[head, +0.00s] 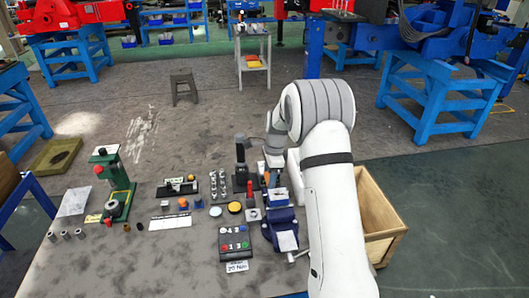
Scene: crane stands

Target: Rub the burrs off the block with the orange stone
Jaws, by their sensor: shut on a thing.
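My gripper (273,162) is at the end of my bent arm, above the right part of the bench. It is small and partly hidden by my wrist. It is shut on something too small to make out. A small orange piece (267,177) shows just below it; I cannot tell if it is held. Another small orange piece (183,203) stands in a row by a white label strip at left. A blue vise (268,230) stands nearer, with a pale grey block-like piece (288,241) at its jaws. Burrs are too small to see.
A green press-like stand (117,185) is at left. A dark button panel (234,242) lies left of the vise. A black upright device (240,175) stands left of my gripper. A wooden crate (387,243) is right of my arm.

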